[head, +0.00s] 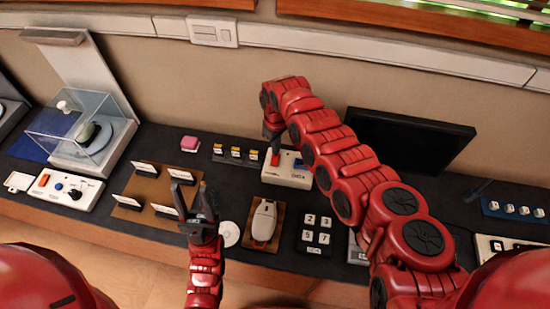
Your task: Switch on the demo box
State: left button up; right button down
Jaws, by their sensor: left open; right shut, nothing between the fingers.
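A small white box (288,177) stands on the dark counter near the middle. It has a red part on its top left and a darker part on its top right; its label is too small to read surely. My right gripper (272,138) points down, shut and empty, just above and behind the red part. I cannot tell whether it touches the box. My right arm passes over the box's right edge and hides some of it. My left gripper (193,205) is open and empty, over the brown card board, away from the box.
A white panel (66,188) with an orange switch and a knob lies at the left, before a clear display case (75,125). A brown board with cards (150,192), a computer mouse (264,220), a number pad (315,234) and a black screen (410,138) crowd the counter.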

jog(key=shift+f+b, duration=0.85)
jog(key=shift+f, duration=0.1)
dwell(0.6)
jog(key=shift+r, duration=0.1)
notch_tip(320, 180, up, 7)
jog(key=p, duration=0.5)
jog(key=shift+p, duration=0.4)
